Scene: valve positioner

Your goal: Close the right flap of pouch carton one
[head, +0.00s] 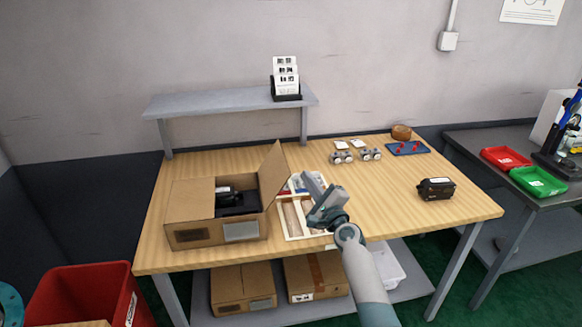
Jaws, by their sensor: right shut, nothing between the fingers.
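The open carton (195,234) stands on the left part of the wooden table, with dark items inside. Its right flap (272,175) stands up, raised above the right side of the box. Its left flap (190,195) looks lowered over the left part of the opening. My right gripper (312,183) is shut and empty, to the right of the raised flap and apart from it, above a light divided tray (292,236). My arm hides part of the tray. My left gripper is not in view.
A grey shelf (225,104) with a card holder (286,80) stands behind. A black device (436,188) sits at the right of the table, and small metal parts (355,156) lie at the back. The table's middle right is clear. A red bin (80,290) stands at the left.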

